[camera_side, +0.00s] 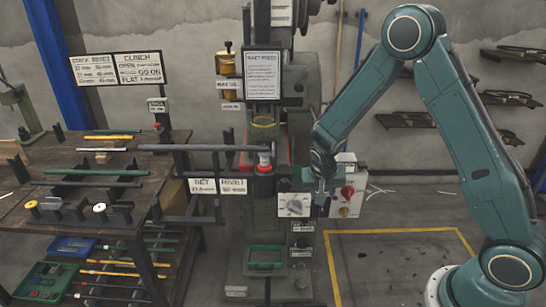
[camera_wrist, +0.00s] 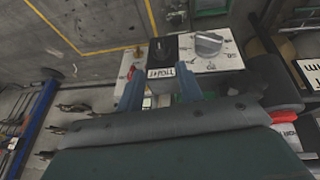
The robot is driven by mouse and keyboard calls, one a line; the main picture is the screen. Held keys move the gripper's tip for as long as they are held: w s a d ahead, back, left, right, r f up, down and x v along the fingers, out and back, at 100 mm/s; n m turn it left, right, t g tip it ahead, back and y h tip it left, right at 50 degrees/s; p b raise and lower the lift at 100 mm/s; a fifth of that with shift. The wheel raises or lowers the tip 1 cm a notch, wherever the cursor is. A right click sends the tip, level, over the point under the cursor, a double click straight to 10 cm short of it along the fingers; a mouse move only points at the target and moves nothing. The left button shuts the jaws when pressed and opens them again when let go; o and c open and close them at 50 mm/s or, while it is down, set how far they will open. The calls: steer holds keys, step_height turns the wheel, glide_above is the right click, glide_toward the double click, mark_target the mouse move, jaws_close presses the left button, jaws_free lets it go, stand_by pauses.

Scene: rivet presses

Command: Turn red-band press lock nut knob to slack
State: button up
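The press (camera_side: 300,95) stands in the middle of the side view, with a red band (camera_side: 243,160) around its working area. A grey cylinder with a red collar (camera_side: 264,168) sits at its front; a red ring (camera_wrist: 285,95) shows at the right of the wrist view. My gripper (camera_side: 323,192) is low at the press's right side, between the dial box and the red-knob box. In the wrist view my gripper (camera_wrist: 159,72) has its two blue fingers apart. A black labelled block (camera_wrist: 162,48) lies beyond the gap; contact is unclear. I cannot tell which part is the lock nut knob.
A white dial box (camera_side: 294,206) is left of my gripper, and a box with a red knob (camera_side: 347,192) is right of it. A long grey bar (camera_side: 200,148) reaches from the workbench (camera_side: 20,205) to the press.

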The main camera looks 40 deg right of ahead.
mark_target(322, 209)
steer(key=shift+x, duration=5)
jaws_close()
